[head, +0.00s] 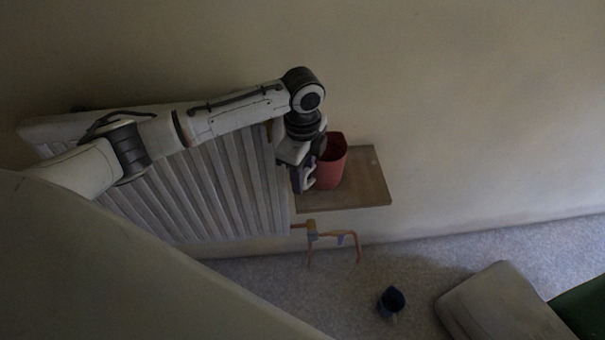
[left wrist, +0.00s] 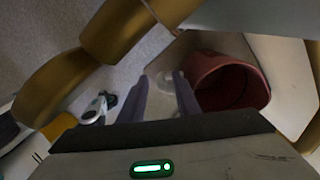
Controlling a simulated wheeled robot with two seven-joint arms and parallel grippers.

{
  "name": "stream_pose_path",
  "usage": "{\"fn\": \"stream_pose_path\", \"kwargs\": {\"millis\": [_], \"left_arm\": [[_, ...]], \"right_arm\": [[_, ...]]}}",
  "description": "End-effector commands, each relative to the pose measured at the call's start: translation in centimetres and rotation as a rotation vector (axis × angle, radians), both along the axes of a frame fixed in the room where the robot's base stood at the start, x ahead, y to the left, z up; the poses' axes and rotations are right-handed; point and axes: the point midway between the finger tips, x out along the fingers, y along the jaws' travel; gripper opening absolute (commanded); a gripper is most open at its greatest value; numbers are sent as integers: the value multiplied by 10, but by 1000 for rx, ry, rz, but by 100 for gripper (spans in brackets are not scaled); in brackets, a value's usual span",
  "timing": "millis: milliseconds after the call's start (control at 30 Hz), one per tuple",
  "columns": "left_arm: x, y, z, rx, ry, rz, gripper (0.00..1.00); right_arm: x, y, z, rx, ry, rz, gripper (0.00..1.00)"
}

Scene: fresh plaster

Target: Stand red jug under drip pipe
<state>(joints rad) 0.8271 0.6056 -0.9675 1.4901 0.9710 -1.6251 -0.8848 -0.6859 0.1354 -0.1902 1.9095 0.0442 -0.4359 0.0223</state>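The red jug (head: 333,163) stands upright on a small wooden shelf (head: 375,190) beside the radiator. My left gripper (head: 307,184) is at the jug's left side, close to it. In the left wrist view, the two fingers of the left gripper (left wrist: 160,98) are apart, and the jug's open mouth (left wrist: 230,82) lies to their right. A pale, glassy shape shows between the fingertips; I cannot tell what it is. A copper pipe (head: 357,246) with a downward bend, apparently the drip pipe, comes off the radiator's lower right, below the shelf. My right gripper is not in view.
The white radiator (head: 215,185) is under my left arm. A dark blue cup (head: 391,302) stands on the grey carpet, near a pale cushion-like block (head: 500,305). Large brass-coloured parts (left wrist: 65,85) are close to the left wrist camera. Carpet below the pipe is clear.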

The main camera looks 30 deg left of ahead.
Motion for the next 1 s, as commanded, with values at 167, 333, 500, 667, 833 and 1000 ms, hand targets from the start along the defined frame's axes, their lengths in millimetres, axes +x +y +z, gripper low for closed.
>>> {"fn": "stream_pose_path", "kwargs": {"millis": [167, 333, 500, 667, 833, 1000], "left_arm": [[0, 0, 1, 0, -1, 0, 30], [1, 0, 15, -1, -3, 0, 30], [1, 0, 50, -1, -5, -1, 30], [1, 0, 84, -1, -5, 0, 30], [1, 0, 111, -1, -2, -1, 30], [0, -4, 117, -10, -4, 7, 30]], "right_arm": [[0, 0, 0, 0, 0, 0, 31], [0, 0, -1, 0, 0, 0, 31], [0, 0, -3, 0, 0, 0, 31], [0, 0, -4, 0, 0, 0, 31], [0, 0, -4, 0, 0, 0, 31], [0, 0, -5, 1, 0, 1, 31]]}}
